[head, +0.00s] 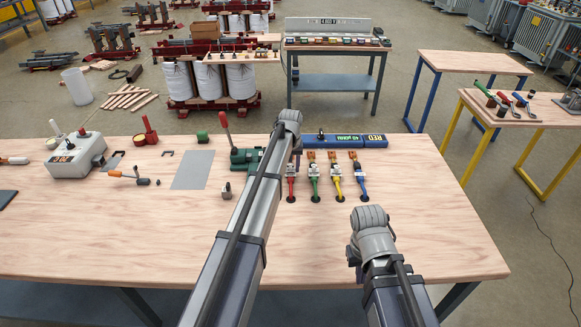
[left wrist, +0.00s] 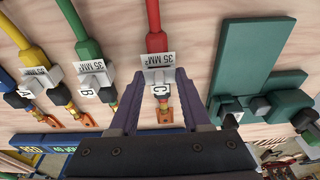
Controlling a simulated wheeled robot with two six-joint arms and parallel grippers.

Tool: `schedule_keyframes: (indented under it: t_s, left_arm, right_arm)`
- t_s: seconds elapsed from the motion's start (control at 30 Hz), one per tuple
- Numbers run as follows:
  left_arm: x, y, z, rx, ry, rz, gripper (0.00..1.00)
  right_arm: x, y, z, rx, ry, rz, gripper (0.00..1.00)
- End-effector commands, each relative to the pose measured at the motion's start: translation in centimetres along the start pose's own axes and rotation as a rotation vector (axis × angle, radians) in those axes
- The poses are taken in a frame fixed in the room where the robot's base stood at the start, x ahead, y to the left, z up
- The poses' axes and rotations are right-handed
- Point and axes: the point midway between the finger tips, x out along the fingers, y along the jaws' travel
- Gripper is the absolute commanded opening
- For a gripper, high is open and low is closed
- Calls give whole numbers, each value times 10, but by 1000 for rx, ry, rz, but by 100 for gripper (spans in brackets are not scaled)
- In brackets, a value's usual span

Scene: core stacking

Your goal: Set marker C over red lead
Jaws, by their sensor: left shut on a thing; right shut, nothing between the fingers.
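The red lead (head: 291,187) stands at the left of a row of leads on the table; in the left wrist view its red sleeve (left wrist: 156,42) runs up from the gripper. Marker C (left wrist: 161,88), a small pale clip lettered C, is at the red lead just below its 35 MM² label. My left gripper (left wrist: 160,84) has its fingers on either side of marker C and is shut on it. In the head view the left gripper (head: 297,147) is partly hidden by its arm. My right gripper (head: 356,270) is shut and empty over the table's front, mostly hidden by its wrist.
Marker B (left wrist: 96,76) is at the green lead and marker A (left wrist: 38,80) at the yellow one. The blue lead (head: 359,187) stands at the right. A green lever tool (head: 245,159) is close left of the gripper. The table's right front is clear.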

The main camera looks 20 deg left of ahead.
Motion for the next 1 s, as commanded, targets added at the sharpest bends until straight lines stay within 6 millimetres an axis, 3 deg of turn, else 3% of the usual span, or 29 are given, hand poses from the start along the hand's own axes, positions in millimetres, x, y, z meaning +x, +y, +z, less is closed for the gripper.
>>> schedule_keyframes:
  t_s: [0.03, 0.07, 0.37, 0.73, 1.0]
  left_arm:
    - [2, 0, 0, 0, 0, 0, 0]
    - [2, 0, 0, 0, 0, 0, 49]
    - [1, 0, 0, 0, 0, 0, 82]
    - [-2, 0, 0, 0, 0, 0, 82]
    - [-26, 0, 0, 0, 0, 0, 82]
  right_arm:
    - [2, 0, 0, 0, 0, 0, 0]
    - [2, 0, 0, 0, 0, 0, 0]
    - [1, 0, 0, 0, 0, 0, 0]
    - [-2, 0, 0, 0, 0, 0, 0]
    - [-26, 2, 2, 0, 0, 0, 0]
